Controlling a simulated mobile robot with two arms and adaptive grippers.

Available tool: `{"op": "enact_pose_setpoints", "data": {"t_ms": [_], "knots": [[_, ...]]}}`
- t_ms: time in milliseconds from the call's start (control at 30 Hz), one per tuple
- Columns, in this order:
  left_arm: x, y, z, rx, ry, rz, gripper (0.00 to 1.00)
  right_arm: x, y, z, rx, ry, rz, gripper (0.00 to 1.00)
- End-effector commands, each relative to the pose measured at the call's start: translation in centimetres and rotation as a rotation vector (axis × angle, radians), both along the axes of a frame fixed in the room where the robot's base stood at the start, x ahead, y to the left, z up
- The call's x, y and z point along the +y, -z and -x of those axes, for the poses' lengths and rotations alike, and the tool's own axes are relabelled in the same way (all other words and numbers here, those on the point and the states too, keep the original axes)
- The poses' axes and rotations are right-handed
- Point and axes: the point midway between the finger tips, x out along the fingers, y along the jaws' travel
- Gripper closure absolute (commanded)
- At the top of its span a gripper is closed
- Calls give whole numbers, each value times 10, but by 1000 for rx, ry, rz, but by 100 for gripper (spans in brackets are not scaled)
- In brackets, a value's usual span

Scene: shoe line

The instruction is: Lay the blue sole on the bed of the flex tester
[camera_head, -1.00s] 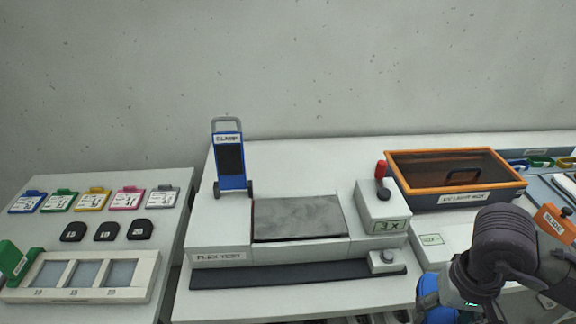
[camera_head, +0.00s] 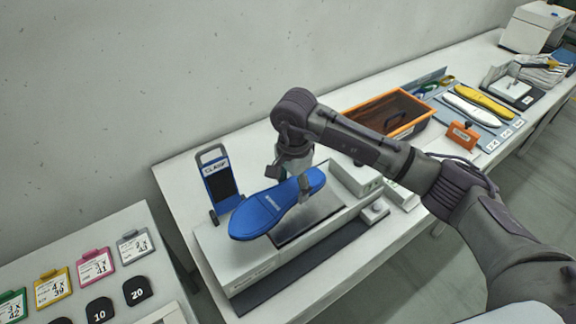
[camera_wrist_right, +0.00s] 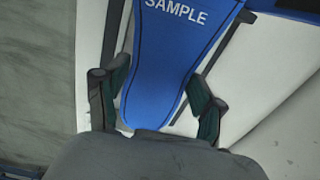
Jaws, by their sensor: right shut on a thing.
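The blue sole (camera_head: 266,212) is held by my right gripper (camera_head: 304,186) above the flex tester. Its wide end points to the lower left in the head view, over the tester's left part. The grey bed (camera_head: 318,214) of the flex tester (camera_head: 240,262) shows partly beneath the sole; the rest is hidden by the sole and gripper. In the wrist view the sole (camera_wrist_right: 172,60), lettered SAMPLE, lies between the two dark fingers (camera_wrist_right: 158,104). Whether the sole touches the bed is hard to tell. My left gripper is not in view.
An orange-rimmed tray (camera_head: 428,122) is behind and right. White and yellow soles (camera_head: 484,103) lie farther right. Tags (camera_head: 95,264) and dark numbered pieces (camera_head: 136,291) are on the left table.

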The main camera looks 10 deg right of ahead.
Motion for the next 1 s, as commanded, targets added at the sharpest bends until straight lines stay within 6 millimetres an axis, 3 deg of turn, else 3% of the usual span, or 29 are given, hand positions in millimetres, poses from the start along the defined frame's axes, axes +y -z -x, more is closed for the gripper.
{"op": "enact_pose_setpoints", "data": {"t_ms": [133,367,567,1000], "knots": [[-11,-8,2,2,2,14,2,6,-3,-7,5,75,4,76],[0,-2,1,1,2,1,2,6,8,-7,5,80,4,76],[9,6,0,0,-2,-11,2,6,25,-7,5,79,3,76],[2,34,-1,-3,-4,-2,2,6,71,-7,3,77,4,76]]}}
